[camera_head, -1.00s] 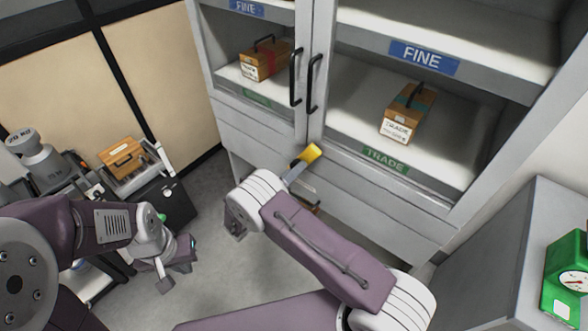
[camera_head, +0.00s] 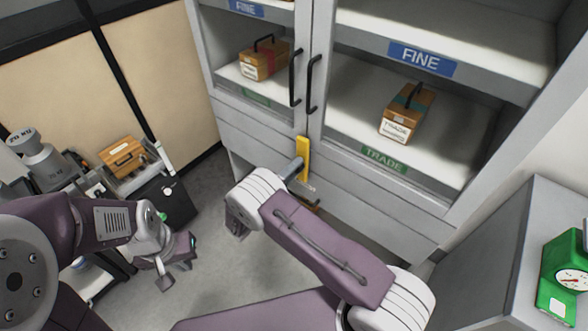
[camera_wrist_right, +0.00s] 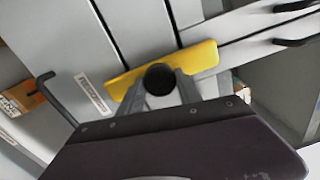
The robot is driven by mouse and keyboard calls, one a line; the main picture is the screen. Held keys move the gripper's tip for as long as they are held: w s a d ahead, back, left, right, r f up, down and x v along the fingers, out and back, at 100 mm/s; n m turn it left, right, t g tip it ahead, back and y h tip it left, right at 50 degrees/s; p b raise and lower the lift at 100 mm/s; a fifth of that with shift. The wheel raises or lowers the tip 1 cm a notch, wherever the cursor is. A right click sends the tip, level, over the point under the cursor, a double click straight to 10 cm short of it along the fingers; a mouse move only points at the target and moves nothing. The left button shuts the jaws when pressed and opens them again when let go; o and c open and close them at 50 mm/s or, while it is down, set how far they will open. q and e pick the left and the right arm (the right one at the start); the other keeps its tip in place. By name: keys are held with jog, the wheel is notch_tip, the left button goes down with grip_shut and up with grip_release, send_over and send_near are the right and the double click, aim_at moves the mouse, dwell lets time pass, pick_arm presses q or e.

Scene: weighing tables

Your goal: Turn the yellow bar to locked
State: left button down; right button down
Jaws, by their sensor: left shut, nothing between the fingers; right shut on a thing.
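The yellow bar (camera_head: 303,158) is on the front of the grey cabinet, below the two door handles. In the head view it stands near upright along the seam between the doors. In the right wrist view the yellow bar (camera_wrist_right: 198,61) runs across the picture, with a black round knob (camera_wrist_right: 158,78) at its middle. My right gripper (camera_head: 298,168) is at the bar; its fingers (camera_wrist_right: 160,88) are shut around the knob. My left gripper (camera_head: 168,268) is shut and empty, low over the floor at the left, well away from the bar.
The cabinet (camera_head: 255,130) holds wooden boxes (camera_head: 407,112) on its shelves behind the doors. A white label (camera_wrist_right: 93,93) is near the bar, its text unreadable. A grey cabinet with a green scale (camera_head: 565,280) stands at the right. A cart with weights (camera_head: 40,160) is at the left.

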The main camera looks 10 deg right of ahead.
jog(key=shift+d, duration=0.1)
jog(key=c, duration=1)
grip_release()
jog(key=shift+o, duration=0.9)
jog(key=shift+d, duration=0.1)
jog(key=b+v, duration=0.1)
jog(key=v, duration=0.8)
